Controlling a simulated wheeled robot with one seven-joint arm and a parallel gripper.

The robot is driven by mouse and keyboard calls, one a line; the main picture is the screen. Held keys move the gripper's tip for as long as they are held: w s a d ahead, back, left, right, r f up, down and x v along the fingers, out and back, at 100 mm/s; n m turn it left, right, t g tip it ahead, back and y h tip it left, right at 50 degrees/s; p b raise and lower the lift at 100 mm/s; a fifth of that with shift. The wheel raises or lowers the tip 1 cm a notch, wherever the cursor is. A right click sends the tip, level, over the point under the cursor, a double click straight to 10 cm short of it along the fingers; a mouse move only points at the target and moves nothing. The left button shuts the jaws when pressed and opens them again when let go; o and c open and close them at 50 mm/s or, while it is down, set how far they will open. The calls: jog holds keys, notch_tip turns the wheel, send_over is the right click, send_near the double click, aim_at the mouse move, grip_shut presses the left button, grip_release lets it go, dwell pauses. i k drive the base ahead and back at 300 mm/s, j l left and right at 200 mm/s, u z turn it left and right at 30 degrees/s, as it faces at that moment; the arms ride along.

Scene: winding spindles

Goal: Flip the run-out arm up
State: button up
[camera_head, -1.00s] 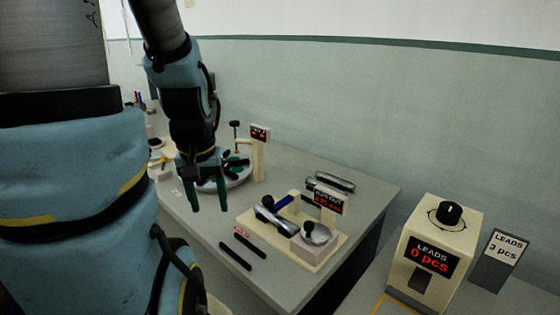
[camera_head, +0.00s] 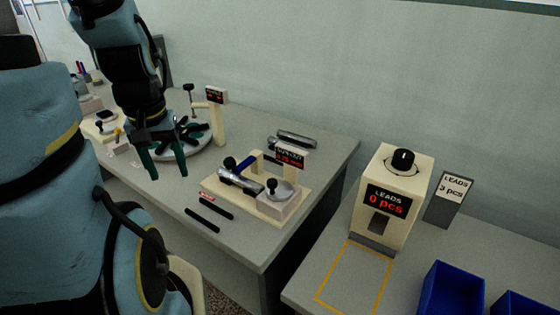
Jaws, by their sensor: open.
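The run-out station is a cream base plate (camera_head: 270,213) on the grey bench, with a small red-lit display (camera_head: 290,157) on its post. A silver spindle (camera_head: 235,180) with a black knob lies across it, next to a dark blue part (camera_head: 246,162). At its front right is a round silver piece (camera_head: 279,190) with a black knob. I cannot tell for sure which part is the run-out arm. My gripper (camera_head: 167,172) points down, open and empty, left of the station and apart from it, with its green fingers spread.
A round turntable (camera_head: 200,143) with dark green pieces and a display post (camera_head: 219,125) stands behind my gripper. Two black bars (camera_head: 203,220) lie in front of the station. A leads dispenser (camera_head: 393,205) and a blue bin (camera_head: 451,290) stand on the right bench.

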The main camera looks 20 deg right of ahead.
aim_at(230, 163)
jog(key=k+l+u, duration=0.15)
jog(key=k+u, duration=0.55)
jog(key=u, duration=0.2)
